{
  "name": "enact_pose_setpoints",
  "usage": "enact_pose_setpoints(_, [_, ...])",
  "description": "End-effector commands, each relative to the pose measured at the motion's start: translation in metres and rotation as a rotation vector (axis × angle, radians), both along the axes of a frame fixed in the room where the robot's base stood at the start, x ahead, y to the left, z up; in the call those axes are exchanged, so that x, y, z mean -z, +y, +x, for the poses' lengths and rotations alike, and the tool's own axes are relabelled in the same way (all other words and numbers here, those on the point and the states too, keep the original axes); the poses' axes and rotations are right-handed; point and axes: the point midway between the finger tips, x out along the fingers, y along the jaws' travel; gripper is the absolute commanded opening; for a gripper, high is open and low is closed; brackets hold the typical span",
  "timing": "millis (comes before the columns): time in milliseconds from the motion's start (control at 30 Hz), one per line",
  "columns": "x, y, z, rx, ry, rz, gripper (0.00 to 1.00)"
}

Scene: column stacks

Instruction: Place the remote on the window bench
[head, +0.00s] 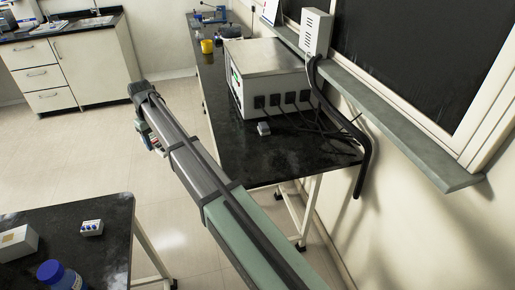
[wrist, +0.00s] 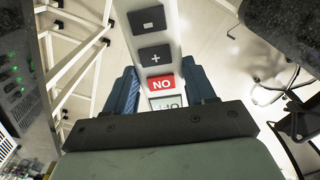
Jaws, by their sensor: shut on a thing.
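The remote (wrist: 157,60) is a white, long device with minus and plus buttons, a red NO button and a small screen at its near end. My gripper (wrist: 160,90) is shut on it, with a blue finger on each side. In the head view my gripper (head: 150,138) hangs over open floor, left of the window bench; the remote is mostly hidden there by my arm. The window bench (head: 250,160) is a black-topped table along the wall under the window. My arm covers part of its near left edge.
A metal instrument box (head: 268,75) with plugged black cables stands on the bench. A small grey block (head: 263,128) lies in front of it. A yellow cup (head: 207,46) stands farther back. The bench's front part is mostly clear. A dark table (head: 100,255) holds a blue bottle (head: 60,276).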

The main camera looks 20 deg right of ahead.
Motion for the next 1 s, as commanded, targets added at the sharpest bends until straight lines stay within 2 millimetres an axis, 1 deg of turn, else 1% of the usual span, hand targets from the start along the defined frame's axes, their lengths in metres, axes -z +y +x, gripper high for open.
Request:
enact_pose_setpoints(33, [-0.001, -0.022, 0.008, 0.028, -0.001, 0.0, 0.2])
enact_pose_setpoints(267, [-0.005, -0.108, 0.031, 0.136, -0.005, 0.002, 0.2])
enact_pose_setpoints(300, [-0.006, -0.124, 0.034, 0.155, -0.005, 0.001, 0.2])
enact_pose_setpoints(467, [-0.008, -0.185, 0.043, 0.245, -0.007, 0.003, 0.2])
enact_pose_setpoints(500, [-0.009, -0.201, 0.045, 0.272, -0.007, 0.003, 0.2])
enact_pose_setpoints(700, [-0.013, -0.274, 0.046, 0.434, -0.008, 0.004, 0.2])
enact_pose_setpoints(767, [-0.014, -0.292, 0.045, 0.489, -0.007, 0.006, 0.2])
enact_pose_setpoints(800, [-0.014, -0.304, 0.044, 0.53, -0.007, 0.006, 0.2])
enact_pose_setpoints(900, [-0.016, -0.33, 0.04, 0.654, -0.005, 0.008, 0.2])
enact_pose_setpoints(1000, [-0.017, -0.34, 0.036, 0.77, -0.003, 0.011, 0.2])
